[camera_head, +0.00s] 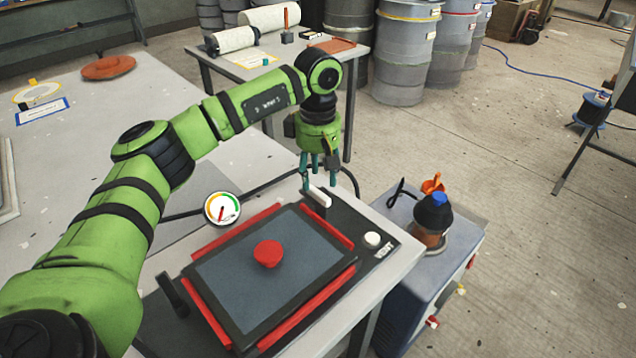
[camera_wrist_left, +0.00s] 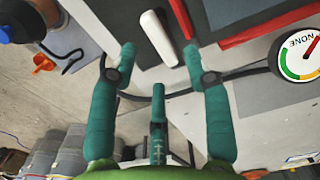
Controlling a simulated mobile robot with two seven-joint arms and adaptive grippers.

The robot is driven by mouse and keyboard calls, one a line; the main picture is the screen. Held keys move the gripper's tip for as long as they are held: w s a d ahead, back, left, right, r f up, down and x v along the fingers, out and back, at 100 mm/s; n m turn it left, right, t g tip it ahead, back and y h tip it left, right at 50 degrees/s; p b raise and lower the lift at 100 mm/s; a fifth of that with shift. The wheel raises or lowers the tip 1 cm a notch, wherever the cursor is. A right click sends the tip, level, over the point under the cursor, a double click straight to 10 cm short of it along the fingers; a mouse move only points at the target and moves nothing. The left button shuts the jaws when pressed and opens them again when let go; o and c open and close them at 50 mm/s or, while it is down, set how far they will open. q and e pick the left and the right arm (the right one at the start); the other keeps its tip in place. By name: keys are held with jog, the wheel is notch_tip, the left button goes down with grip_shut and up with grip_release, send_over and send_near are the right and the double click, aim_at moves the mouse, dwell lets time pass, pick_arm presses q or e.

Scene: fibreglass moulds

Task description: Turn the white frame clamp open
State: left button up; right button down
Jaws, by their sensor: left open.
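The white frame clamp (camera_head: 319,196) is a short white lever at the far corner of the black mould base, beside the red-edged frame. In the left wrist view the clamp (camera_wrist_left: 158,38) lies slightly tilted, between and just beyond my fingertips. My left gripper (camera_head: 318,178) points down over it with its teal fingers spread. In the wrist view the left gripper (camera_wrist_left: 159,55) is open, with one finger on each side of the clamp's line and a third finger nearer the camera. I cannot tell whether any finger touches the clamp. My right gripper is out of view.
The frame carries a dark panel (camera_head: 310,250) with a red knob (camera_head: 268,253). A dial gauge (camera_head: 221,208) stands left of it. A black lever (camera_head: 173,296) sits at the near side, and a white VENT button (camera_head: 372,239) at right. A blue-grey cabinet (camera_head: 400,275) stands beside the table.

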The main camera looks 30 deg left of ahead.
aim_at(318, 189)
pick_arm(q)
notch_tip(318, 189, up, 9)
jog(key=shift+f, duration=0.2)
dwell(0.5)
